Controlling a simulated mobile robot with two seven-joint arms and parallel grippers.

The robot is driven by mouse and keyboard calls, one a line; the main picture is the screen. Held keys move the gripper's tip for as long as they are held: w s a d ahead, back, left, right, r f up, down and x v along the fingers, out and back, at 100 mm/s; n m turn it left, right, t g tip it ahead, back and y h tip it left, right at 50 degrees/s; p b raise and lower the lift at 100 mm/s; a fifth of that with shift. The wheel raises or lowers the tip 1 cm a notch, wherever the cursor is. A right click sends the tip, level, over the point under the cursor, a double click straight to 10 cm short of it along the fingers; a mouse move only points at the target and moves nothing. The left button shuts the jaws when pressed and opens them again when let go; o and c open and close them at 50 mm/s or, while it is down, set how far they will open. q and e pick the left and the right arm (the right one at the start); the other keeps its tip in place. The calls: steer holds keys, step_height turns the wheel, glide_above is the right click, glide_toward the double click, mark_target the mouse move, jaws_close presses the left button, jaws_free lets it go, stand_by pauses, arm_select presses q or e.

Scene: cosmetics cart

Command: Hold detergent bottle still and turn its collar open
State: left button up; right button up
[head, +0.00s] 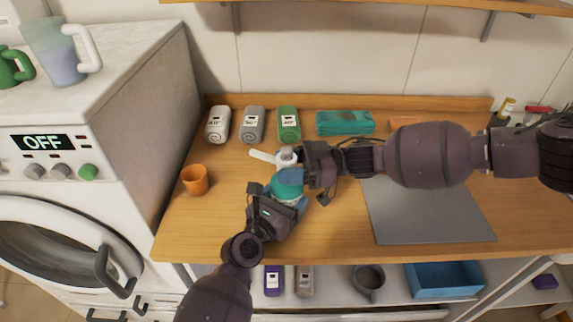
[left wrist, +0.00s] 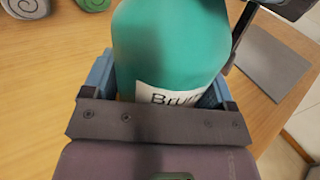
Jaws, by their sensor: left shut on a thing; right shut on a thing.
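The teal detergent bottle (head: 286,187) stands upright on the wooden counter. In the left wrist view the bottle (left wrist: 172,45) fills the middle, with part of a white label (left wrist: 172,96) showing. My left gripper (head: 284,198) is shut on the bottle's body from the front. Its blue finger pads show on both sides of the bottle in the left wrist view (left wrist: 160,85). My right gripper (head: 293,170) comes from the right and is shut at the bottle's top, by the white collar (head: 286,155). A white spout or lever sticks out left from the collar. The right fingertips are partly hidden.
White, grey and green rolled packs (head: 252,125) stand at the back of the counter, with teal cloths (head: 345,123) beside them. An orange cup (head: 195,180) stands at left. A grey mat (head: 428,212) lies at right, under my right arm. A washing machine (head: 60,255) borders the left.

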arm_select(q)
steer(key=shift+d, duration=0.2)
arm_select(e)
steer(key=n+g+h, duration=0.1)
steer(key=n+g, duration=0.2)
steer(key=g, duration=0.1)
steer(key=n+g+h, duration=0.2)
steer(key=n+g, duration=0.1)
steer(key=g, duration=0.1)
steer(key=shift+w+a+r+g+h, duration=0.1)
steer(key=shift+a+g+h, duration=0.05)
steer(key=shift+g+h, duration=0.2)
steer(key=shift+n+g+h, duration=0.25)
steer(key=shift+n+g, duration=0.15)
steer(key=shift+g, duration=0.05)
arm_select(q)
steer(key=shift+a, duration=0.1)
arm_select(e)
steer(key=o, duration=1.2)
steer(key=shift+c, duration=0.2)
steer(key=shift+d, duration=0.2)
arm_select(q)
steer(key=shift+a, duration=0.1)
arm_select(e)
steer(key=v, duration=1.1)
steer(key=shift+w+d, duration=0.2)
steer(key=shift+d, duration=0.15)
arm_select(q)
steer(key=o, duration=1.2)
